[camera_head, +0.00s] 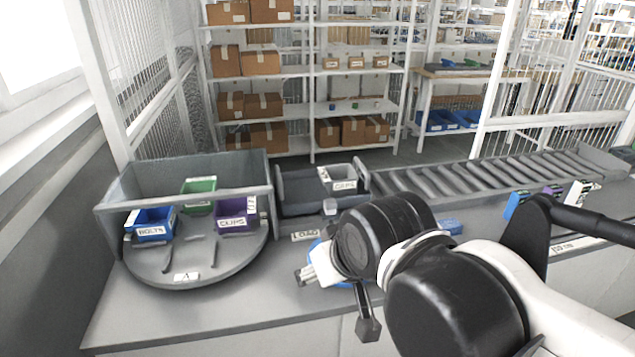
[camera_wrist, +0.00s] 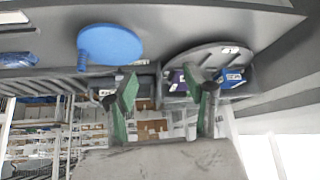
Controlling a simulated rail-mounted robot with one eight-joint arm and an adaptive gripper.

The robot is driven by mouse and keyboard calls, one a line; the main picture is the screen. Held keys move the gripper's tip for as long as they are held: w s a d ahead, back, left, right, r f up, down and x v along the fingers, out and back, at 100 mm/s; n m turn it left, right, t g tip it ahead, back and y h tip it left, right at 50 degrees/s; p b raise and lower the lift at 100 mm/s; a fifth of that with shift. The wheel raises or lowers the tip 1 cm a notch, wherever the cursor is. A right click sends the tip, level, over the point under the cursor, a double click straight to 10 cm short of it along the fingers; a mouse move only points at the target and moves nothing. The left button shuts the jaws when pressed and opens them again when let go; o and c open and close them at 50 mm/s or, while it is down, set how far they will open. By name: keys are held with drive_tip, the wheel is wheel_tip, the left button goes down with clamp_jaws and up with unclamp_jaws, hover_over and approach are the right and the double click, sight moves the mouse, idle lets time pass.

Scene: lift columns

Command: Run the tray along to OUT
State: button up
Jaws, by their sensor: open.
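A grey tray (camera_head: 290,192) sits at the left end of the roller conveyor, behind the LOAD label (camera_head: 306,235). A light grey bin (camera_head: 338,179) with a partly legible label stands in its right part. My gripper (camera_wrist: 166,88) is open and empty, with green pads on its fingers, over the counter. In the head view it is in front of the tray, low, apart from it, and partly hidden by my arm. The conveyor (camera_head: 480,178) runs right from the tray. No OUT label is clearly readable; a white label (camera_head: 578,243) lies at the right.
A turntable (camera_head: 215,268) at left carries blue BOLTS (camera_head: 152,226), green (camera_head: 199,194) and purple CLIPS (camera_head: 236,216) bins. A blue disc with a handle (camera_wrist: 108,45) lies on the counter. Blue and purple objects (camera_head: 515,204) stand by the conveyor's right. The front-left counter is clear.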

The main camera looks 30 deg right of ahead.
sight(361, 164)
drive_tip(key=shift+c, duration=0.3)
